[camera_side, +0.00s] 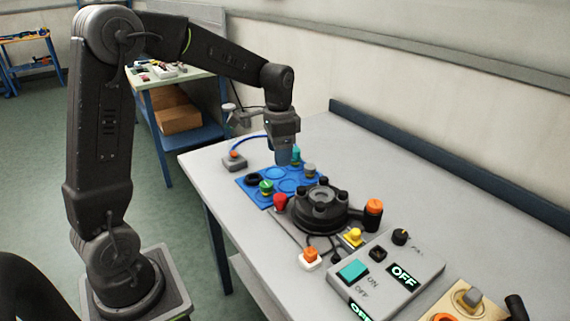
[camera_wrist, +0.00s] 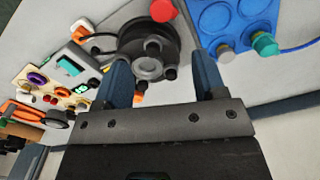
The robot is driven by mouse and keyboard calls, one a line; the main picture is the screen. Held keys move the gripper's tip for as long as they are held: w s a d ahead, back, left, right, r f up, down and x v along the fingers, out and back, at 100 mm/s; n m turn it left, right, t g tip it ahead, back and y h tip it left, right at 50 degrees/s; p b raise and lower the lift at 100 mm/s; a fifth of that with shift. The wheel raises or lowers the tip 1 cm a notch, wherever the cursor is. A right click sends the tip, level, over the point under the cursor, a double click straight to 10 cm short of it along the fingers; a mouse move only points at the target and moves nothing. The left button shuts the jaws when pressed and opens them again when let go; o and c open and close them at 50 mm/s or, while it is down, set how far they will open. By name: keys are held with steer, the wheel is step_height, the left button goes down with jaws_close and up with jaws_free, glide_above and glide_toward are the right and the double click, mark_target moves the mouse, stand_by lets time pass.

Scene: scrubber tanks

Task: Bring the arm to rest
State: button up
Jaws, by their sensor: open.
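My gripper (camera_side: 285,157) hangs at the end of my bent arm, above the table (camera_side: 222,168) near the back edge of the blue tray (camera_side: 243,183). In the wrist view my gripper (camera_wrist: 162,74) shows two dark blue fingers well apart, with nothing held between them. The black round device (camera_side: 323,200) stands on the table just in front of the tray. In the wrist view the black round device (camera_wrist: 135,32) lies beyond and partly between the fingers. A teal knob (camera_side: 295,153) and a grey knob (camera_side: 310,169) stand on the tray close to the gripper.
A green knob (camera_side: 266,187) is on the tray and a red knob (camera_side: 280,201) is beside it. The grey control box (camera_side: 385,262) with lit OFF displays stands at the front right. The wall side of the table is clear.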

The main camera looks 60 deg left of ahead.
steer(key=s+d+r+n+t, duration=0.2)
steer(key=s+d, duration=0.4)
steer(key=s, duration=0.3)
steer(key=s+d+r+n+t, duration=0.1)
steer(key=s+d+r+t, duration=0.2)
steer(key=s+d, duration=0.3)
steer(key=shift+s+d+r+n+t, duration=0.3)
steer(key=shift+s+r, duration=0.45)
steer(key=shift+s, duration=1.35)
steer(key=shift+a, duration=0.1)
